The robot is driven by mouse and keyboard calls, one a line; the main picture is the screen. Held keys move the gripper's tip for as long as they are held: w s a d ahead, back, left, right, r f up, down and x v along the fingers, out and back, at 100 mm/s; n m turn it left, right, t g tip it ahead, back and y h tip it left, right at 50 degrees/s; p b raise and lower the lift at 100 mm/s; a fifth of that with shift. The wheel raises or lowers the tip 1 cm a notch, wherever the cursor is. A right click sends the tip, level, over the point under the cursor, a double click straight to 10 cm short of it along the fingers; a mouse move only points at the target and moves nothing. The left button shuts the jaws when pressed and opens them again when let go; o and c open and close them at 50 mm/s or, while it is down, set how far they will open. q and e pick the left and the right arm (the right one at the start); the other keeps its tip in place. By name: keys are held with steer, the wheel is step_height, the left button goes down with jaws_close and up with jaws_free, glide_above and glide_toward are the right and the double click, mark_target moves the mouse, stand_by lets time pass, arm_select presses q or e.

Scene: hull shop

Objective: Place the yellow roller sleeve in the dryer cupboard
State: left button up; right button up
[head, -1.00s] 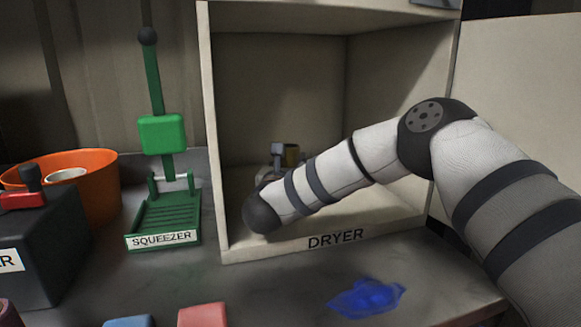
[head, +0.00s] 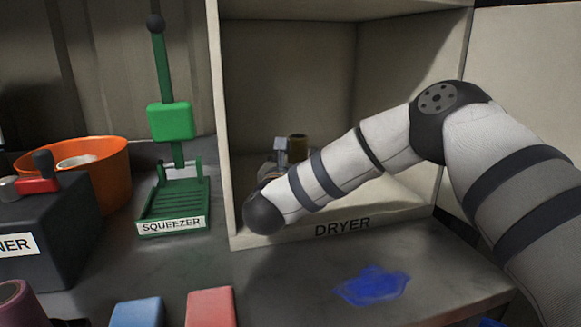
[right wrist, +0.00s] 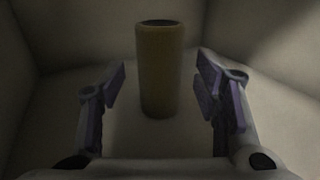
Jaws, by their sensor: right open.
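The yellow roller sleeve (right wrist: 159,70) stands upright on the floor of the dryer cupboard, just ahead of my right gripper (right wrist: 162,84) in the right wrist view. The gripper's two fingers are spread apart to either side of it, with visible gaps. In the head view, the top of the sleeve (head: 297,147) shows behind my right gripper (head: 279,157), and my forearm hides much of both. The dryer cupboard (head: 400,216) is a pale open box with a DRYER label on its front edge. My left gripper is not in view.
A green squeezer (head: 172,190) stands left of the cupboard, then an orange tub (head: 112,175) and a dark box (head: 45,235) with a red-handled part. A blue patch (head: 372,286) lies on the counter in front. The cupboard's right side has a pale panel (head: 525,90).

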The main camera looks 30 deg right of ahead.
steer(key=v, duration=0.8)
steer(key=shift+s+a+r, duration=0.1)
steer(key=shift+s+a, duration=0.1)
